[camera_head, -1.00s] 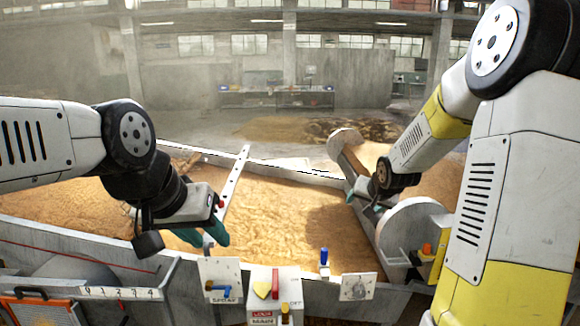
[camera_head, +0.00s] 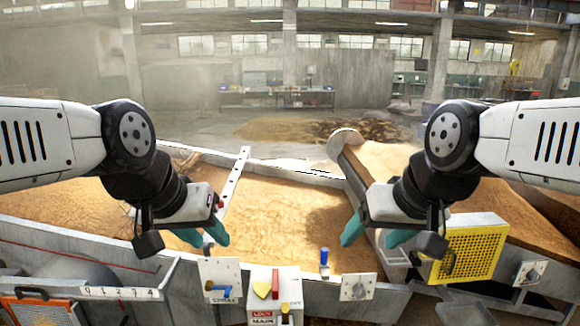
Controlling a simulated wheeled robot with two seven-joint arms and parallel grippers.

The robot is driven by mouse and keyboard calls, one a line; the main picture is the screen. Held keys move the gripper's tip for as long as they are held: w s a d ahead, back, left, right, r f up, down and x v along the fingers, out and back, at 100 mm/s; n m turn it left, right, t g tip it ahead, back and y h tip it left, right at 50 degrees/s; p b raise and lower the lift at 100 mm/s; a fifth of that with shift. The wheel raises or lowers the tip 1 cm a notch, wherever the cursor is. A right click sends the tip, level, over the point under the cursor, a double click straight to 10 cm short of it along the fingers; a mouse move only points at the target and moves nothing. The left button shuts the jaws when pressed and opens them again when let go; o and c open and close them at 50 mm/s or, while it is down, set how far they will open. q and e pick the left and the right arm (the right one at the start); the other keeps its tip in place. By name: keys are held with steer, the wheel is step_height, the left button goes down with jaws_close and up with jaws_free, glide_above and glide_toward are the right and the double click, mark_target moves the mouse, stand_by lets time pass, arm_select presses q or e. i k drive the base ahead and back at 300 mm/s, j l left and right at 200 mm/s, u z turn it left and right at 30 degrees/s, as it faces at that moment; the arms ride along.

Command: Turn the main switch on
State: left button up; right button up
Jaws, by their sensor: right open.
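The main switch box (camera_head: 288,286) is a pale box at the bottom centre, with a label reading MAIN on its front. On it are a yellow piece (camera_head: 262,290) and an upright red lever (camera_head: 275,284). The lever's exact on or off position is too small to tell. My right gripper (camera_head: 369,240) is open and empty, above and right of the box. Neither touches the switch.
A panel with a blue handle (camera_head: 218,288) stands left of the box. A blue-topped post (camera_head: 324,260) and a plate with a round knob (camera_head: 357,287) stand right. A grain-filled trough (camera_head: 275,215) lies behind. A yellow perforated guard (camera_head: 468,254) is at right.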

mark_target(262, 289)
steer(key=i+j, duration=0.15)
steer(key=j, duration=0.2)
steer(key=i+j, duration=0.15)
steer(key=j, duration=0.25)
steer(key=i+j, duration=0.15)
steer(key=j, duration=0.2)
